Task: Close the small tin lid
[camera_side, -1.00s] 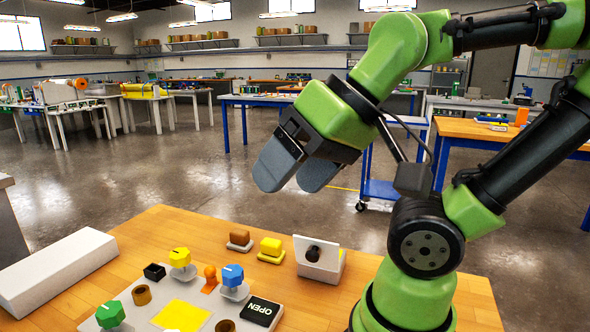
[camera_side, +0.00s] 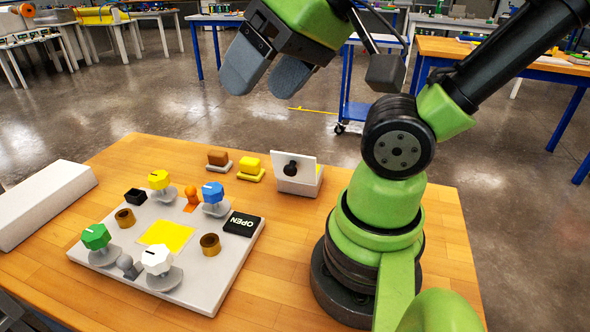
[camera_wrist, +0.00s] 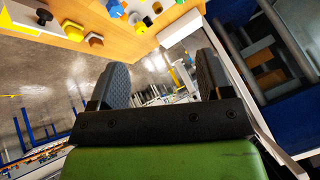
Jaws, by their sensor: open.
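The small tin (camera_side: 298,184) is a white box on the wooden table, left of my arm's base. Its white lid (camera_side: 306,156) stands upright, open, with a black knob on its face.
A light panel (camera_side: 205,283) with coloured knobs, brown rings, a yellow square and a black OPEN block (camera_side: 242,224) lies left of the tin. A yellow block (camera_side: 251,168) and a brown block (camera_side: 218,159) sit beside it. A long white box (camera_side: 45,198) lies far left.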

